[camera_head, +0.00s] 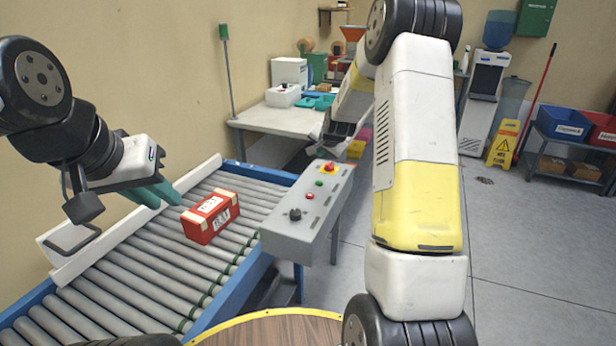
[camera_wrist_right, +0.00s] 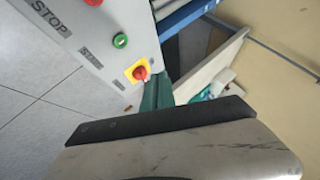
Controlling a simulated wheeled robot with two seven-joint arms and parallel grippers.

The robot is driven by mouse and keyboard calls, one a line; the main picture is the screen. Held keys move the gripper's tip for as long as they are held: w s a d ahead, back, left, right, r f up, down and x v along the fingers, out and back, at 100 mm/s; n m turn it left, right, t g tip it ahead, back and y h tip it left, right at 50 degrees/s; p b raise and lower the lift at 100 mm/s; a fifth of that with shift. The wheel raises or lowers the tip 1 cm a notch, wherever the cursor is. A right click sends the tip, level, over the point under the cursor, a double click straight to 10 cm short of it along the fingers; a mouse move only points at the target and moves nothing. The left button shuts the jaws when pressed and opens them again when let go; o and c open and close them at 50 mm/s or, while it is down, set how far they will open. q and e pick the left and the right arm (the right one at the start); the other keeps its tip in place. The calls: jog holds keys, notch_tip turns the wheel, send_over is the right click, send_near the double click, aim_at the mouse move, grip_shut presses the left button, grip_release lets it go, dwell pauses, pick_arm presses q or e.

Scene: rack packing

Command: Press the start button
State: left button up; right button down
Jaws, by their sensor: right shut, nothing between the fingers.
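The grey control panel (camera_head: 275,237) stands beside the conveyor in the head view. It has a green button (camera_head: 319,183), a red button (camera_head: 310,196), a red emergency knob on yellow (camera_head: 328,167) and a black knob (camera_head: 295,214). The right wrist view shows the green button (camera_wrist_right: 120,40) and the emergency knob (camera_wrist_right: 141,72) close up. My right gripper (camera_wrist_right: 157,90) is shut and empty, its teal fingers beside the emergency knob in that picture; contact cannot be told. My left gripper (camera_head: 164,192) is over the conveyor near a red box; its finger gap is unclear.
The red box (camera_head: 210,216) lies on the roller conveyor (camera_head: 140,265). A white work table (camera_head: 270,118) stands behind the panel. A yellow wet-floor sign (camera_head: 503,144) and a rack with blue and red bins (camera_head: 566,125) are at the right.

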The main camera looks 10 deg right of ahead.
aim_at(320, 184)
jog(key=shift+f, duration=4.4)
jog(key=shift+f, duration=0.4)
jog(key=shift+f, duration=0.4)
jog(key=shift+r, duration=0.8)
jog(key=shift+r, duration=0.1)
jog(key=shift+r, duration=2.4)
